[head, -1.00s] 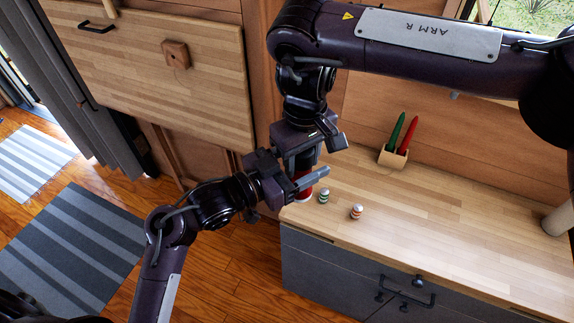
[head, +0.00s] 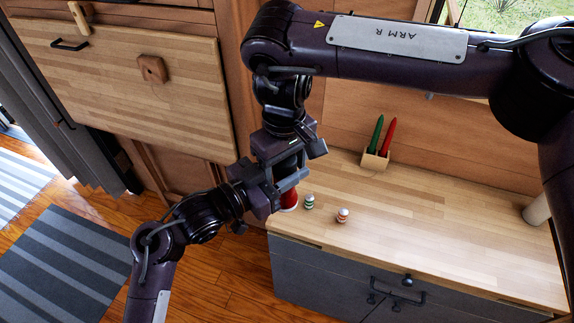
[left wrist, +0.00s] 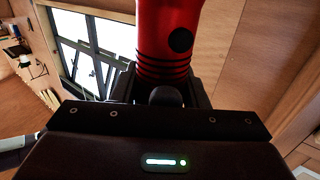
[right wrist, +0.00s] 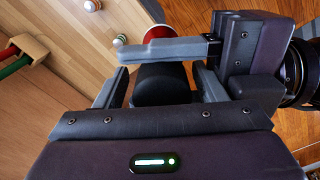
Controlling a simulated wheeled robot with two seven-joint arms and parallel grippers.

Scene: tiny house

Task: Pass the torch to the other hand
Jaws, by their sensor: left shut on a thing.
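The torch has a red body (left wrist: 168,35) with a dark button and black rings in the left wrist view. Its red end with a pale rim (head: 289,201) points down beside the counter's left end in the head view. My left gripper (head: 288,184) is shut on the torch, coming in from the left. My right gripper (head: 290,158) is above it, pointing down. In the right wrist view, the torch's black part (right wrist: 165,84) lies between my right gripper's spread fingers, with a small gap showing. One left-gripper finger crosses in front and hides part of the torch.
The wooden counter (head: 440,225) holds a green-striped bottle (head: 309,202), an orange-striped bottle (head: 342,215) and a wooden holder (head: 374,160) with green and red candle-like sticks. Its middle is clear. A dark grey cabinet (head: 320,275) is below; a striped rug (head: 65,255) lies left.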

